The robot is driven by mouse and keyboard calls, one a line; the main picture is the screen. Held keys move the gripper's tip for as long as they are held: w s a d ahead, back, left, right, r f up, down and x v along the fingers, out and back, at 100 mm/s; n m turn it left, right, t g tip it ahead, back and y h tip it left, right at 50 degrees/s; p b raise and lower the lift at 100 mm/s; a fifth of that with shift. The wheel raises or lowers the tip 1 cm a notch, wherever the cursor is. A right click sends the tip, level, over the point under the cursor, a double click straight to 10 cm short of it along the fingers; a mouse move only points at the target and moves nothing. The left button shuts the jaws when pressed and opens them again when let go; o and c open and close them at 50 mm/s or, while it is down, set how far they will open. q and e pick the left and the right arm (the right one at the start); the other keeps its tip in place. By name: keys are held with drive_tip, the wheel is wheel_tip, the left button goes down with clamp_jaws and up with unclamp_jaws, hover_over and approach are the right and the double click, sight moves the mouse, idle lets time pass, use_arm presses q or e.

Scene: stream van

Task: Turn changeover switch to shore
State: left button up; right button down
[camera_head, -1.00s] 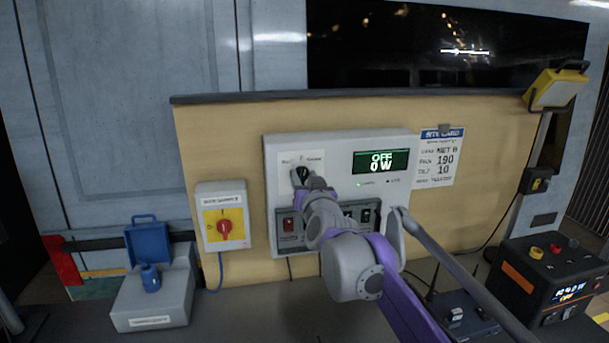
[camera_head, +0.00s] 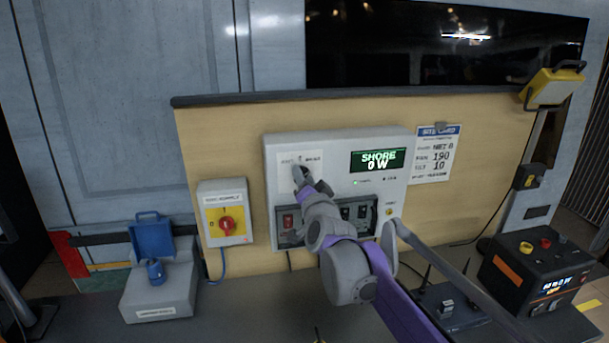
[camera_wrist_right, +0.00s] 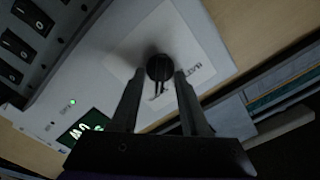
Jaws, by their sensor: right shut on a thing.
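The changeover switch is a black knob (camera_wrist_right: 159,68) on a white label plate (camera_head: 311,163) at the upper left of the grey panel (camera_head: 340,145). My right gripper (camera_head: 301,176) is at this knob, and in the right wrist view its two fingers (camera_wrist_right: 160,80) stand on either side of it, shut on it. In the head view the gripper mostly hides the knob. The green display (camera_head: 378,160) on the panel reads "SHORE" and "0 W". My left gripper is not in view.
A grey box with a red rotary switch (camera_head: 227,225) on a yellow plate is mounted left of the panel. A grey box with an open blue cover (camera_head: 151,240) stands at lower left. A black power unit (camera_head: 540,270) stands at right. Breakers (camera_head: 354,212) sit below the knob.

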idle(0.4)
drive_tip(key=shift+c, duration=2)
unclamp_jaws()
drive_tip(key=shift+s, duration=0.15)
drive_tip(key=s+d+b, duration=0.1)
drive_tip(key=s+d, duration=0.1)
drive_tip(key=s, duration=0.8)
drive_tip(key=shift+s, duration=0.2)
drive_tip(key=s+d+f+n+g+h+p, duration=0.1)
drive_tip(key=s+d+f+n+g, duration=0.2)
drive_tip(key=s+f, duration=1.2)
drive_tip(key=s+d+f+n+g+h, duration=0.2)
drive_tip(key=s+d+f+n+g, duration=0.1)
drive_tip(key=s+d+f+g, duration=0.6)
drive_tip(key=s+d+f, duration=0.3)
drive_tip(key=s+f, duration=0.3)
drive_tip(key=s, duration=0.1)
drive_tip(key=shift+f+n+p, duration=0.4)
